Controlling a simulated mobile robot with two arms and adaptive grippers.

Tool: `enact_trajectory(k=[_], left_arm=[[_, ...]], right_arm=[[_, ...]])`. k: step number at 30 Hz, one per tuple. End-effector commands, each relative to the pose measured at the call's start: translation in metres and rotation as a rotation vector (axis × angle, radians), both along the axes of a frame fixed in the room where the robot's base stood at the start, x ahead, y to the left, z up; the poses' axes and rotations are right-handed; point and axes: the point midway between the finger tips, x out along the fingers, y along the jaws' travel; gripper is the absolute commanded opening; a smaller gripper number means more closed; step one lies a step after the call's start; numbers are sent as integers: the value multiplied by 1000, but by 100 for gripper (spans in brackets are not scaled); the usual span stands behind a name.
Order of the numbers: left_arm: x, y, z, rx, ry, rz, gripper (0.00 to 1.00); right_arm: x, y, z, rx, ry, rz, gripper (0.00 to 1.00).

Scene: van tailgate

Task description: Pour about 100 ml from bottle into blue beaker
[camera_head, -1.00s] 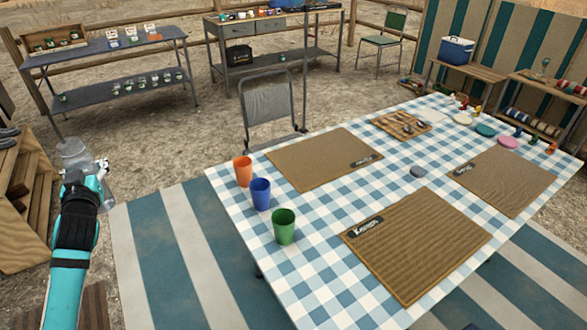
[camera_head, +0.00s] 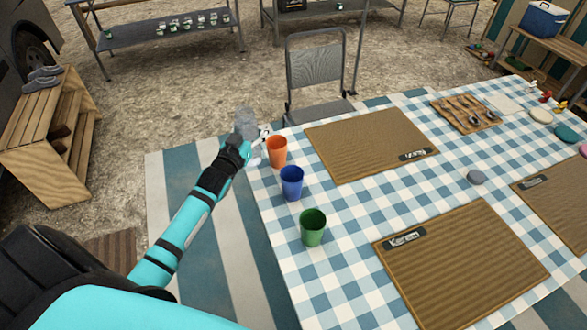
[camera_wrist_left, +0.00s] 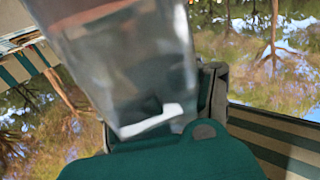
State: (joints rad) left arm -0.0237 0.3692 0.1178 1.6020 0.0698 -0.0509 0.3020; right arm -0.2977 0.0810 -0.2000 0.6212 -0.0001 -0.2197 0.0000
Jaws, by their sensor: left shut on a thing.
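The blue beaker (camera_head: 291,183) stands upright on the checked tablecloth, between an orange cup (camera_head: 277,151) and a green cup (camera_head: 313,228). My left gripper (camera_head: 254,143) is shut on the clear bottle (camera_head: 246,122), just beyond and left of the orange cup, near the table's far left corner. The bottle looks close to upright in the head view. In the left wrist view the clear bottle (camera_wrist_left: 125,60) fills the upper middle, and its liquid level cannot be made out. My right gripper is not in view.
Brown placemats (camera_head: 370,142) and (camera_head: 460,265) lie right of the cups on the table (camera_head: 345,215). A grey chair (camera_head: 316,75) stands behind the table. A wooden step shelf (camera_head: 55,140) is at the left. A cutlery tray (camera_head: 465,113) lies farther back.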

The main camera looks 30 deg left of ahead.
Motion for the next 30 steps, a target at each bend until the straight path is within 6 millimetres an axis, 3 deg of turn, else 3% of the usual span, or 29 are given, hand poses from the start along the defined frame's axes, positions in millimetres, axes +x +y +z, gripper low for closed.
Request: enact_trajectory(k=[6,12,24,30], left_arm=[[-23,-24,-40,2,-1,-68,0],[-36,-31,-57,2,-4,-80,0],[-36,-32,-59,1,-6,-81,0],[-14,-30,-47,0,-6,-83,0]], right_arm=[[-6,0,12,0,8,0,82],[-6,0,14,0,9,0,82],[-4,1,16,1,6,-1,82],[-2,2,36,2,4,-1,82]])
